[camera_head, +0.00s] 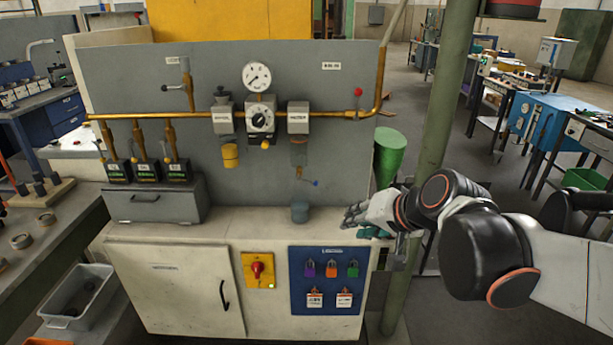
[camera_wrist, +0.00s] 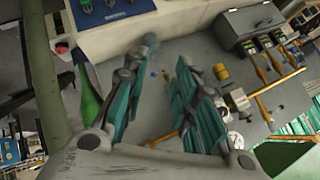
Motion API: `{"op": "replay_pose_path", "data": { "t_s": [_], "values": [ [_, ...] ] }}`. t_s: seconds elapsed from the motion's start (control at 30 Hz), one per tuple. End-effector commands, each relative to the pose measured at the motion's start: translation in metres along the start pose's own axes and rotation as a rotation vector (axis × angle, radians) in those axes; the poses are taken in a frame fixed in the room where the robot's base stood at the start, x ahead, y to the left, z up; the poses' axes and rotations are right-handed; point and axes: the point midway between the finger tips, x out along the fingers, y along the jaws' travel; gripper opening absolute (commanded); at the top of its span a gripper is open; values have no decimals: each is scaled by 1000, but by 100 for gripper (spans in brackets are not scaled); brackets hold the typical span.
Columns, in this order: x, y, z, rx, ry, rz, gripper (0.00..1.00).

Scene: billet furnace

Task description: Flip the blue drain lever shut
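The small blue drain lever (camera_head: 314,183) sticks out to the right beneath the brass fitting under the right-hand filter bowl (camera_head: 298,153) on the grey panel. A grey cup (camera_head: 299,212) stands below it on the cabinet top. My gripper (camera_head: 354,215) is to the right of the lever and lower, near the cabinet's right end, apart from it. In the wrist view my gripper (camera_wrist: 157,66) is open, with teal-padded fingers spread and nothing between them that it holds. A tiny blue spot there (camera_wrist: 152,73) looks like the lever, seen beyond the fingers.
A green post (camera_head: 446,95) stands close to my arm on the right. A green cone-shaped bin (camera_head: 388,155) is behind the panel's right edge. A brass pipe (camera_head: 340,115) runs across the panel above the lever.

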Motion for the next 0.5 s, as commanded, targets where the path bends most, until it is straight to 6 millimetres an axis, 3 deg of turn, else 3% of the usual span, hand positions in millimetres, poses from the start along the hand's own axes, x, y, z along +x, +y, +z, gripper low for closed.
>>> {"op": "replay_pose_path", "data": {
  "t_s": [0.2,0.5],
  "values": [
    [53,-22,-45,171,20,-141,26],
    [128,-33,-94,413,38,-334,26]
  ]
}}
